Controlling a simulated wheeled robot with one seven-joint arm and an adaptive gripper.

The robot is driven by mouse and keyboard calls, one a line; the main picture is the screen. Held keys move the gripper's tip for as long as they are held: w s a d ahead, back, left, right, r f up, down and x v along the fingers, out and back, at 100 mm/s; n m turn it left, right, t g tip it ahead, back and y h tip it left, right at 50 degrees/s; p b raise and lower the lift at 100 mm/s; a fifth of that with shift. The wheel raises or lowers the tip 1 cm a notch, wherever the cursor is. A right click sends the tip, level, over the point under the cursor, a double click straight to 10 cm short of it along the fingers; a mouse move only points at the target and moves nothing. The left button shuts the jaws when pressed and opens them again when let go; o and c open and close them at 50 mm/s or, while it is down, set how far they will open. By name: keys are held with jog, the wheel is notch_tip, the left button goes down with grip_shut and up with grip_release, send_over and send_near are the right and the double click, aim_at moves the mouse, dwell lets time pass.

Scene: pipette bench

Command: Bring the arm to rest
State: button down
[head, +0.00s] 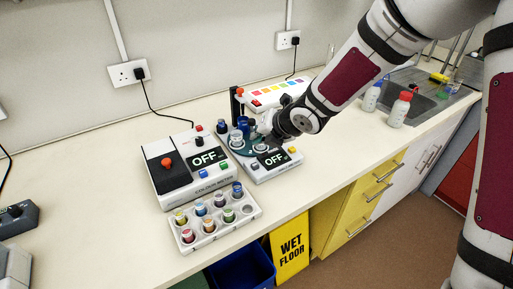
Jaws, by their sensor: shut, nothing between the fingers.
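My arm (345,75) reaches in from the upper right, low over the bench. My gripper (260,130) is at its end, small and dark in the picture, close above the right-hand machine (276,167). It is shut and holds nothing that I can see. The arm's end hides part of that machine. I cannot tell whether the fingers touch it or the vials on it.
A colour meter (205,185) reading OFF stands left of the gripper. A vial rack (212,233) with several vials is in front. Behind is a colour-striped panel (275,92). White bottles (399,112) stand near the sink (425,104).

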jog(key=s+d+r+m+h, duration=0.3)
jog(key=s+d+r+m, duration=0.2)
jog(key=d+r+m, duration=0.25)
jog(key=s+d+r+m+h, duration=0.35)
jog(key=d+r+m, duration=0.25)
jog(key=d+m, duration=0.3)
jog(key=s+d+r+m+g, duration=0.1)
jog(key=s+d+m, duration=0.1)
jog(key=s+m, duration=0.7)
jog(key=s+d+r+m, duration=0.2)
jog(key=s+m, duration=0.7)
jog(key=s, duration=0.5)
jog(key=shift+d+r+g, duration=0.3)
jog(key=shift+d+g, duration=0.05)
jog(key=shift+g, duration=0.05)
jog(key=shift+m+y, duration=0.25)
